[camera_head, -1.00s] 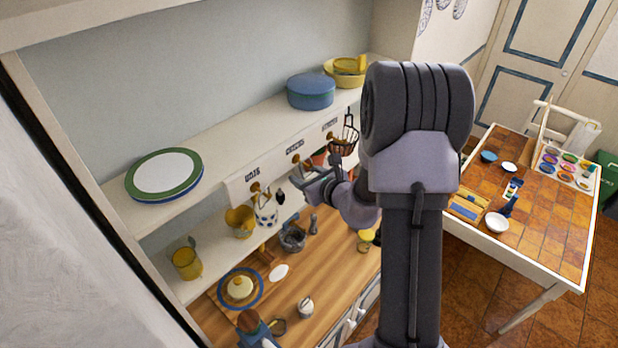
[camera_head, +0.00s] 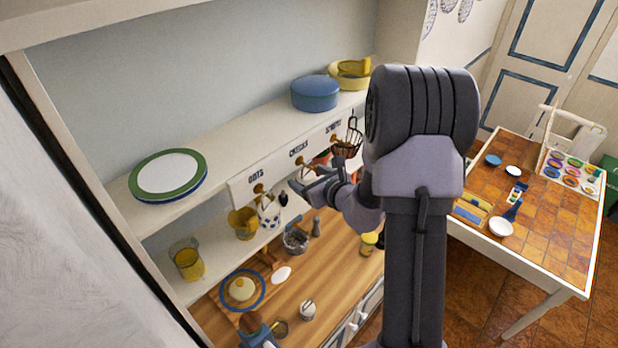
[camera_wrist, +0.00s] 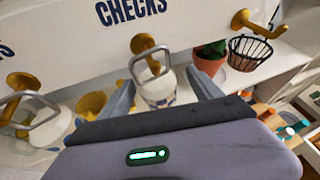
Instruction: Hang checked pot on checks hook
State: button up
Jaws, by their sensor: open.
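The checked pot (camera_wrist: 158,91), white with blue patches, hangs upright in the wrist view. Its grey squared handle (camera_wrist: 152,62) loops over the brass hook (camera_wrist: 143,44) under the CHECKS label. My gripper (camera_wrist: 162,80) is open, with one blue-grey finger on each side of the pot; I cannot tell whether they touch it. In the head view my gripper (camera_head: 308,189) is just below the checks hook (camera_head: 301,162), and the pot is mostly hidden there.
A dotted pot (camera_head: 268,211) hangs to the left under DOTS. A dark wire basket (camera_wrist: 250,48) hangs on the right hook, with a potted plant (camera_wrist: 209,57) near it. A yellow jug (camera_head: 243,222) and a glass jar (camera_head: 187,259) stand on the lower shelf.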

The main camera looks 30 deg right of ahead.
jog(key=a+b+v, duration=0.1)
jog(key=b+v, duration=0.8)
jog(key=v, duration=0.8)
jog(key=s+a+f+n+g+y+b, duration=0.2)
jog(key=s+a+f+n+g+b, duration=0.1)
jog(key=a+f+n+b, duration=0.65)
jog(key=s+a+f+n+g+y+b, duration=0.35)
jog(key=a+f+n+b, duration=0.35)
jog(key=a+f+b, duration=0.4)
jog(key=s+f+n+h+b, duration=0.2)
jog(key=s+f+n+b, duration=0.2)
jog(key=f+n+b, duration=0.2)
jog(key=s+f+n+g+h+b, duration=0.1)
jog(key=s+f+n+h+b, duration=0.1)
jog(key=s+f+n+b, duration=0.3)
notch_tip(320, 180, down, 4)
jog(key=n+b, duration=0.2)
jog(key=b, duration=0.3)
jog(key=shift+d, duration=0.2)
